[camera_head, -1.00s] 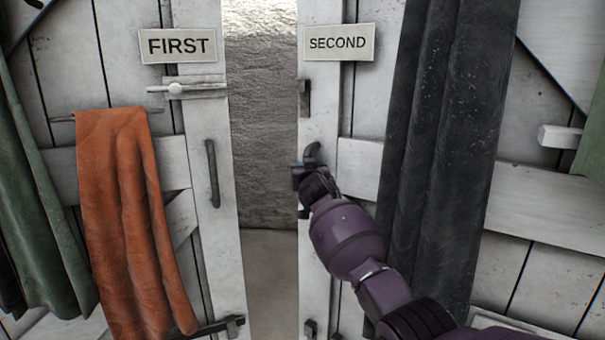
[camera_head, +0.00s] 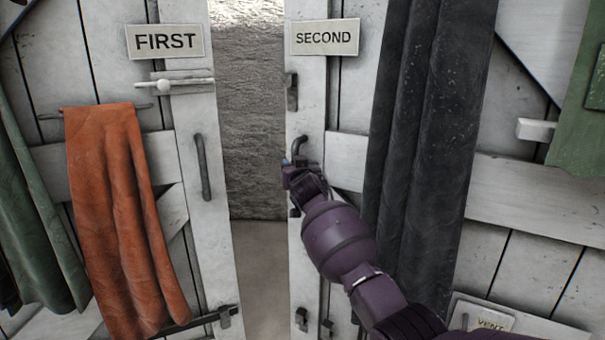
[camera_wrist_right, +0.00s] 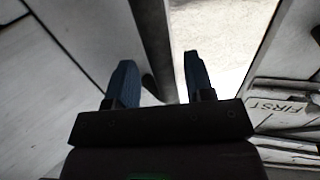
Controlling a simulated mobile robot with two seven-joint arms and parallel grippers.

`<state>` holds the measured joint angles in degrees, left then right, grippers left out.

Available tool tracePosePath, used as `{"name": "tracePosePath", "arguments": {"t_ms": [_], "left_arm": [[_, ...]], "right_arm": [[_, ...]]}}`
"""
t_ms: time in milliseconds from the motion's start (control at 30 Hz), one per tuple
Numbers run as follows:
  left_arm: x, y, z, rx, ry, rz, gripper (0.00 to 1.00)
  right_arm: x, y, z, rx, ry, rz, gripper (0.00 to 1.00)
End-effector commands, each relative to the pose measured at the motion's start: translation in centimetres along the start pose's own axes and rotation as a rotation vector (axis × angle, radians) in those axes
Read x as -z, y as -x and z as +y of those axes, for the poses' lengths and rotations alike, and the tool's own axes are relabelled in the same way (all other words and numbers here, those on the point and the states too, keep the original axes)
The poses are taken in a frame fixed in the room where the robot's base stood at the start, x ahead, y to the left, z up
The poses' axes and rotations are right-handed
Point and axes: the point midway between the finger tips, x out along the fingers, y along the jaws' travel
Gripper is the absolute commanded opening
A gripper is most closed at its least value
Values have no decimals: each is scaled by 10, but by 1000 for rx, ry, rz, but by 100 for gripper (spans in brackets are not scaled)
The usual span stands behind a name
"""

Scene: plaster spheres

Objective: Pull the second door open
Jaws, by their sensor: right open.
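The second door (camera_head: 312,105) is white planked wood under a SECOND sign (camera_head: 325,37). It stands at the right of a gap showing a rough grey wall. Its dark handle (camera_head: 300,147) is near its left edge, partly hidden by my right gripper. My right gripper (camera_head: 289,168) is at the handle's lower part by the door edge. In the wrist view its two blue fingers (camera_wrist_right: 157,66) are apart, with the door's edge and a dark piece, likely the handle, between or behind them. Contact cannot be told. My left gripper is out of view.
The first door (camera_head: 215,190), with its FIRST sign, handle and bolt (camera_head: 180,86), is left of the gap. An orange cloth (camera_head: 115,210) hangs on it. A dark curtain (camera_head: 425,130) hangs right of my gripper, and green cloth (camera_head: 580,140) at far right.

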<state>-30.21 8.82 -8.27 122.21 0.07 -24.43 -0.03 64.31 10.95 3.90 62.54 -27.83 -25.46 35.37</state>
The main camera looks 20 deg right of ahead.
Motion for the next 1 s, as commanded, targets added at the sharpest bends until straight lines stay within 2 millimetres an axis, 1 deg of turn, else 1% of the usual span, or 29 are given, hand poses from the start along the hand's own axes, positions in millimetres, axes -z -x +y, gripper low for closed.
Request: {"name": "tracePosePath", "arguments": {"t_ms": [33, 167, 300, 500, 700, 1000], "left_arm": [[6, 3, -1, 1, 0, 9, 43], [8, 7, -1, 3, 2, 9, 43], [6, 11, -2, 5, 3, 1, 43], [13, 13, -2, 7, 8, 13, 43], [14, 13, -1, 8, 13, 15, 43], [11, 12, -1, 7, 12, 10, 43]], "right_arm": [[7, 8, 0, 0, -1, 6, 48], [6, 26, 0, 0, -2, 6, 48], [5, 44, 1, -1, -1, 5, 48], [3, 66, 1, -1, 0, 3, 48], [1, 75, 1, -1, 0, 1, 48], [0, 76, 1, -1, 1, 0, 48]]}}
